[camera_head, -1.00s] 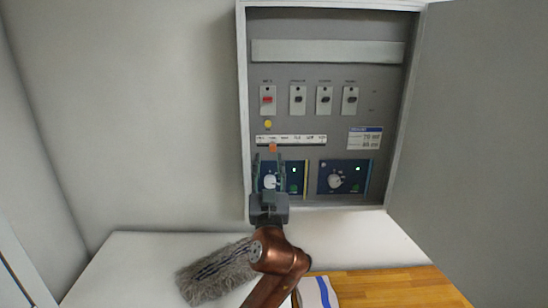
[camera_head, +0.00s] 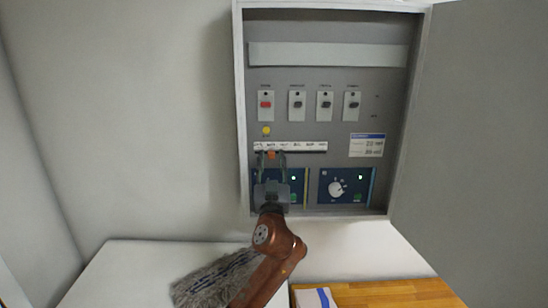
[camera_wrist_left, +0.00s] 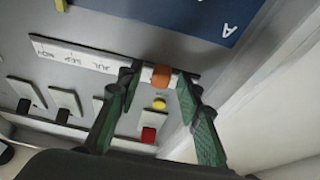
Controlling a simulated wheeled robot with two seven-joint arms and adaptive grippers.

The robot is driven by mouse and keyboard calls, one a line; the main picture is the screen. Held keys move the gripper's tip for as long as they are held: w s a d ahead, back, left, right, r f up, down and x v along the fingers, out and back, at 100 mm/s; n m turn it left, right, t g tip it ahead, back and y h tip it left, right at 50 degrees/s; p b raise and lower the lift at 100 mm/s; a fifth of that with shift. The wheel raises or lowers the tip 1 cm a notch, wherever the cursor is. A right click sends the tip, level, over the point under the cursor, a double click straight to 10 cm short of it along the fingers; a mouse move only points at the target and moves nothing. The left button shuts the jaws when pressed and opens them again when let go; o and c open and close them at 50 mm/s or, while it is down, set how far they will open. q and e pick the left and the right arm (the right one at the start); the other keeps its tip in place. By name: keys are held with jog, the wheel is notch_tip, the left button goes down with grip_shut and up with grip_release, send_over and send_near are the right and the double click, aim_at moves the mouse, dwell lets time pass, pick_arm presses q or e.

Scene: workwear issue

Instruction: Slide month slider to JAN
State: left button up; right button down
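The month slider is a white label strip (camera_head: 310,146) on the grey panel, with an orange knob (camera_head: 271,155) toward its left end. In the left wrist view the strip (camera_wrist_left: 75,57) appears upside down, with month letters partly readable, and the knob (camera_wrist_left: 161,77) sits between my fingers. My left gripper (camera_head: 271,158) is at the strip from below, one finger on each side of the knob. In the left wrist view the gripper (camera_wrist_left: 160,88) is open, with gaps between fingers and knob. The JAN mark cannot be read. My right gripper is not in view.
Above the strip are a yellow button (camera_head: 266,130) and several switches, one red (camera_head: 265,104). Below are two blue dial panels, the right one (camera_head: 345,186) clear of my arm. The open cabinet door (camera_head: 470,120) stands at right. A grey fluffy duster (camera_head: 212,281) lies below.

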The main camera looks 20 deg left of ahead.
pick_arm(q)
jog(key=shift+w+a, duration=0.1)
jog(key=shift+w, duration=0.05)
jog(key=shift+c, duration=0.3)
grip_shut()
dwell(0.4)
